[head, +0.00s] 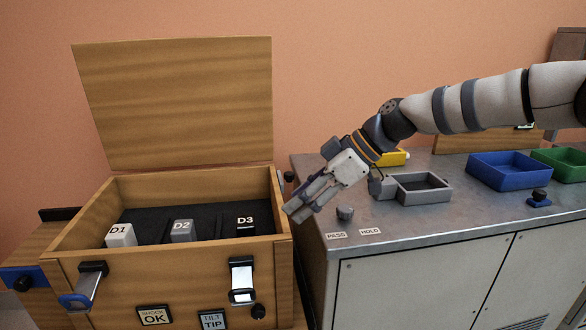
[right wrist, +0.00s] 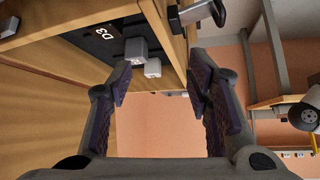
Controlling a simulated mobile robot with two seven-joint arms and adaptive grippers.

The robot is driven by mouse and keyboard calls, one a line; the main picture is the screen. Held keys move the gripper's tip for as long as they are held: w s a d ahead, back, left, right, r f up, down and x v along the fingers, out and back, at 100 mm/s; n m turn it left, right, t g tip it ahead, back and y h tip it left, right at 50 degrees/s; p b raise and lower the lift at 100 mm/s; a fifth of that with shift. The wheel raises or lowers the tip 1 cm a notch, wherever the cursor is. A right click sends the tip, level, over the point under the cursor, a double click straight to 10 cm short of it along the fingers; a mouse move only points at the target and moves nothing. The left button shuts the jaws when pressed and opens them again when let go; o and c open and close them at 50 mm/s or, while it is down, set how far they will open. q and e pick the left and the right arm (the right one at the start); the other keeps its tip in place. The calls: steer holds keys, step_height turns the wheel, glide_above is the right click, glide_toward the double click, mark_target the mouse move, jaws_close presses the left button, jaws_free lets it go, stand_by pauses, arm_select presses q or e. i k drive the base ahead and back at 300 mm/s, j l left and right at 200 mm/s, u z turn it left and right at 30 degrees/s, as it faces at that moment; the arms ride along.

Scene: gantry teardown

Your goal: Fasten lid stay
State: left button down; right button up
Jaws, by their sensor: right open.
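The wooden case (head: 165,285) stands at left in the head view. Its lid (head: 180,103) stands open, upright at the back. I cannot clearly make out a lid stay; a small dark knob (head: 289,177) shows beside the case's right wall near the back. My right gripper (head: 300,208) is open and empty, just right of the case's right wall, pointing down-left. In the right wrist view the gripper's two fingers (right wrist: 158,85) are apart with nothing between them, and the case wall (right wrist: 165,35) lies beyond them. My left gripper is not in view.

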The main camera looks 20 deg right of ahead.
mark_target(288, 176)
steer(key=i+l, duration=0.7)
steer(key=l, duration=0.15)
